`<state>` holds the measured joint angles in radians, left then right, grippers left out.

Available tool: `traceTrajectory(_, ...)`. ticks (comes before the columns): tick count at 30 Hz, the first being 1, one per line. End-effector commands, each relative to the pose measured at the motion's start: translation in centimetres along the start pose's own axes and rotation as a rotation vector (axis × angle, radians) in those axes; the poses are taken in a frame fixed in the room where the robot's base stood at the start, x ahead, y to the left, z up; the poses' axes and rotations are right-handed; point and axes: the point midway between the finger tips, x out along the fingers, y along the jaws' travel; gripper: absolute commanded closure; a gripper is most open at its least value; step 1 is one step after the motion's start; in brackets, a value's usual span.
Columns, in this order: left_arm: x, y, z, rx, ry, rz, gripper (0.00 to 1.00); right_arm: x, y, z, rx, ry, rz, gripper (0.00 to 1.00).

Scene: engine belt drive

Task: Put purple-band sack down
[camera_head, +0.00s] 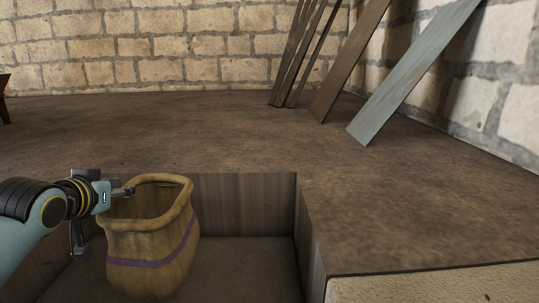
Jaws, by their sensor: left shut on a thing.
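The purple-band sack (150,252) is a tan, open-topped sack with a purple stripe around its lower part. It is upright at the lower left of the head view. My left gripper (126,192) comes in from the left and is shut on the sack's rim at its left side. My right gripper is not in view.
Several wooden planks (325,75) and a grey-blue board (412,75) lean against the stone wall (170,45) at the back right. The brown floor (250,130) between recess and wall is clear. A pale slab (440,287) lies at the lower right.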

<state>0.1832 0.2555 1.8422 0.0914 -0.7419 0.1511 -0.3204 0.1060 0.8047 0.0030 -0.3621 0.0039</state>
Motion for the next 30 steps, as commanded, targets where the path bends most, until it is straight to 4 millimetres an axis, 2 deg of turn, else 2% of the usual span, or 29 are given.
traceTrajectory(1,-2.7,-0.4,-1.9,0.016,0.01,0.021,1.0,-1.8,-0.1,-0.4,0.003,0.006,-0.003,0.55)
traceTrajectory(5,-8.1,0.6,-4.1,0.053,0.014,0.114,1.0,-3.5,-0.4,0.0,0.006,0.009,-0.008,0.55)
traceTrajectory(9,-13.7,3.3,-6.2,0.101,0.015,0.237,1.0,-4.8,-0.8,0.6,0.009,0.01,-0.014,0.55)
traceTrajectory(15,-19.9,7.5,-8.4,0.166,0.019,0.399,1.0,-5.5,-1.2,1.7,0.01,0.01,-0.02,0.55)
traceTrajectory(21,-23.0,10.1,-9.7,0.203,0.021,0.492,1.0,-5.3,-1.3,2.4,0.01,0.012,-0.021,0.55)
traceTrajectory(30,-23.6,10.7,-9.7,0.214,0.02,0.518,1.0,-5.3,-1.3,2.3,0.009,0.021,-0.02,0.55)
